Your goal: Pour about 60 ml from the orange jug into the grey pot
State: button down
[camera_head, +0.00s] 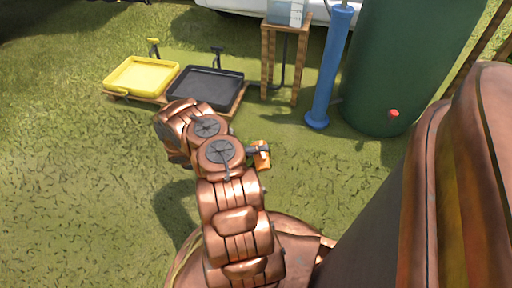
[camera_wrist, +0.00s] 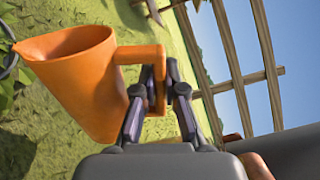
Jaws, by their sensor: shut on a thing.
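My gripper (camera_wrist: 161,100) is shut on the handle of the orange jug (camera_wrist: 78,80) in the wrist view. The jug is on the left of that view, its spout toward the upper left; its contents are hidden. That view is rolled sideways, so the jug's true tilt is hard to tell. In the head view only a small orange part of the jug (camera_head: 261,158) shows beside my copper arm, above the grass. I cannot make out a grey pot in either view.
A yellow tray (camera_head: 118,82) and a black tray (camera_head: 206,73) stand on a low wooden base at the back left. A wooden stand (camera_head: 268,60), a blue column (camera_head: 325,85) and a large green tank (camera_head: 395,70) are at the back. Open grass (camera_head: 70,190) lies to the left.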

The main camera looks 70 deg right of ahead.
aim_at(264, 164)
jog(key=shift+w+d+r, duration=0.1)
jog(key=shift+d+r, duration=0.05)
jog(key=shift+r, duration=0.05)
dwell(0.4)
jog(key=shift+w+d+r+n, duration=0.2)
jog(key=shift+w+d+n, duration=0.15)
jog(key=shift+d+n, duration=0.15)
jog(key=shift+w+d+r+n, duration=0.2)
jog(key=shift+w+d+n, duration=0.1)
jog(key=shift+d+n, duration=0.15)
dwell(0.4)
jog(key=shift+s+a+f+m+b, duration=0.2)
jog(key=shift+s+a+f+m, duration=0.25)
jog(key=shift+a+m, duration=0.15)
jog(key=shift+s+a+f+m+b, duration=0.2)
jog(key=shift+s+a+f+m, duration=0.2)
jog(key=shift+a, duration=0.2)
jog(key=shift+s+a+f+m+b, duration=0.3)
jog(key=shift+a+f+m+b, duration=0.15)
jog(key=shift+m, duration=0.4)
